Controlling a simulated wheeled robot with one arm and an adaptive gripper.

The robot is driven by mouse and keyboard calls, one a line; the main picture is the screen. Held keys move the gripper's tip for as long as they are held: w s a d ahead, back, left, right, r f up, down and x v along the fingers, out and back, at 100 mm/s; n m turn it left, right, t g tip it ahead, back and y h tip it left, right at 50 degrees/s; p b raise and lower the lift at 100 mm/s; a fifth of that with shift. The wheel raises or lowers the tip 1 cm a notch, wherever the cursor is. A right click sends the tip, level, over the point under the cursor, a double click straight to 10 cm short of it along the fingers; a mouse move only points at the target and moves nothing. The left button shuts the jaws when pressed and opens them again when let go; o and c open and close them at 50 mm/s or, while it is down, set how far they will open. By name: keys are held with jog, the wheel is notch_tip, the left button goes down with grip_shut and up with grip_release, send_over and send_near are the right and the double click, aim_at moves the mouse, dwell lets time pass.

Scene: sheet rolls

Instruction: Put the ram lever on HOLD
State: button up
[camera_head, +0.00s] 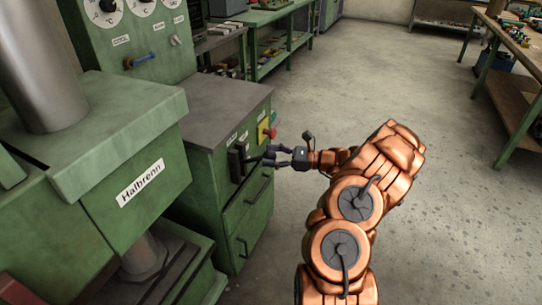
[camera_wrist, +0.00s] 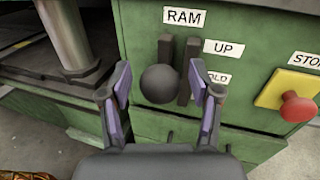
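The ram lever has a round black knob (camera_wrist: 160,84) and a dark bar beside a slot in the green panel, under the RAM label (camera_wrist: 184,17). The UP label (camera_wrist: 223,48) is right of the slot. The HOLD label (camera_wrist: 217,77) is below it, partly hidden by my right finger. My gripper (camera_wrist: 160,88) is open, with one finger on each side of the knob and visible gaps to it. I cannot tell which label the lever is set to. In the head view, my gripper (camera_head: 270,157) is at the front of the green cabinet (camera_head: 230,150), by the dark lever.
A red stop button (camera_wrist: 297,106) on a yellow plate sits right of the lever. The green press marked Halbreon (camera_head: 140,182) stands at the left. Drawers with handles (camera_head: 258,190) lie below the panel. The floor (camera_head: 430,130) to the right is clear.

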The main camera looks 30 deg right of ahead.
grip_shut()
dwell(0.3)
notch_tip(320, 180, down, 8)
jog(key=s+d+b, duration=0.1)
jog(key=s, duration=0.1)
jog(key=shift+b, duration=0.3)
dwell(0.5)
dwell(0.3)
jog(key=shift+o, duration=0.6)
grip_release()
jog(key=shift+d, duration=0.1)
